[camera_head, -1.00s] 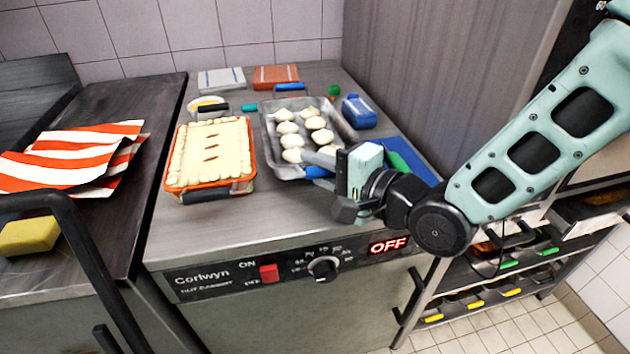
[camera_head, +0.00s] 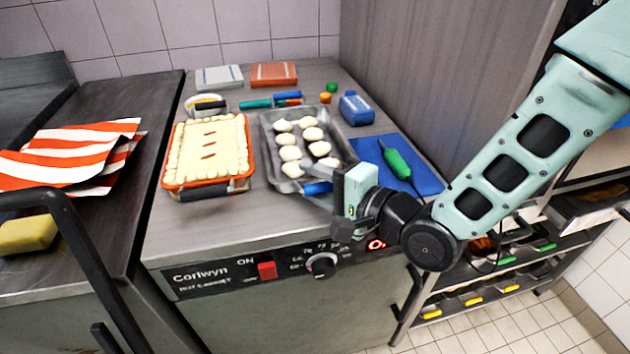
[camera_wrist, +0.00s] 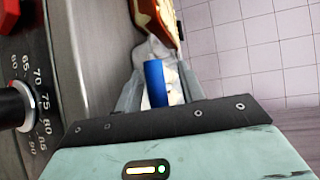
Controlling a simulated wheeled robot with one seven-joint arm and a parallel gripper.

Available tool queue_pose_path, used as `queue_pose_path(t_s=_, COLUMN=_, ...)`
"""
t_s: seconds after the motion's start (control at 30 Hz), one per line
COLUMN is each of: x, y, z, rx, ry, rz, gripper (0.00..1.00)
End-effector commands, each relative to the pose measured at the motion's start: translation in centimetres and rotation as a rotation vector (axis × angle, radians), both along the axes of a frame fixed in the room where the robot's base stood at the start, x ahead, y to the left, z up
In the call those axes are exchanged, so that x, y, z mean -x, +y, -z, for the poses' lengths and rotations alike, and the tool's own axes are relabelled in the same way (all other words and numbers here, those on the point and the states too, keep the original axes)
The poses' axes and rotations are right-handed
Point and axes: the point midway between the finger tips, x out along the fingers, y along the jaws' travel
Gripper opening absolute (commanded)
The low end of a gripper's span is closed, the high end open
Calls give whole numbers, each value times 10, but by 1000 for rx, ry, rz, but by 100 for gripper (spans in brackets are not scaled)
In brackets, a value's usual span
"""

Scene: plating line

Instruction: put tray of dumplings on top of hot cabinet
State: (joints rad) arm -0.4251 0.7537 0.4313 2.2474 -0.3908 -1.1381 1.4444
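The metal tray (camera_head: 268,150) of pale dumplings (camera_head: 291,153) lies flat on top of the hot cabinet (camera_head: 240,222), right of a large pie. A blue handle (camera_head: 318,188) is at the tray's front right; it shows in the wrist view (camera_wrist: 155,83) too. My gripper (camera_head: 324,187) is at this handle, one finger on each side. In the wrist view its fingers (camera_wrist: 158,88) look spread, with a gap beside the handle. The hand hides part of the tray's front right corner.
The pie dish (camera_head: 208,186) is close on the left. A blue mat (camera_head: 372,150) with a green-handled tool (camera_head: 398,164) and a blue container (camera_head: 356,109) are on the right. Small utensils and two folded cloths are behind. A tall grey wall stands at right.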

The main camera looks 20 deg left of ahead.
Motion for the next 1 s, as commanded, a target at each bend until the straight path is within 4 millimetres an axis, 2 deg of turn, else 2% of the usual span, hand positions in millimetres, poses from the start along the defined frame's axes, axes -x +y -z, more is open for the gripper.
queue_pose_path(t_s=0.17, x=6, y=-18, z=-2, rx=2, ry=-1, rz=2, gripper=39)
queue_pose_path(t_s=0.5, x=35, y=-86, z=-17, rx=2, ry=3, rz=2, gripper=39)
queue_pose_path(t_s=1.0, x=45, y=-107, z=-19, rx=1, ry=1, rz=0, gripper=39)
